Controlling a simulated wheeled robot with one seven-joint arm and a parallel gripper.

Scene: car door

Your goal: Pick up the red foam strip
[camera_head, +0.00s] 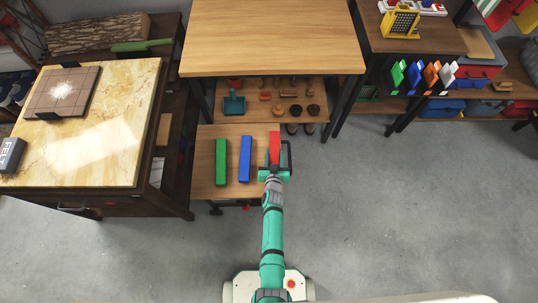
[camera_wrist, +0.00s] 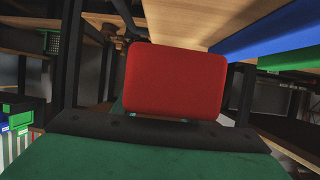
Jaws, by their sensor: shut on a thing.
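The red foam strip (camera_head: 274,146) is at the right edge of the low wooden table, its far part showing past my gripper. My gripper (camera_head: 275,171) is shut on the strip near its near end. In the wrist view the strip's red end (camera_wrist: 174,80) fills the middle, and the dark gripper parts lie across below it. I cannot tell whether the strip touches the tabletop. A blue strip (camera_head: 245,159) and a green strip (camera_head: 221,162) lie side by side to the left, apart from the red one.
The low table (camera_head: 204,183) joins a shelf holding small items, such as a teal dustpan (camera_head: 234,103). A marble-topped table (camera_head: 120,150) stands left. A tall wooden table (camera_head: 270,40) stands behind. The grey floor (camera_head: 390,200) to the right is clear.

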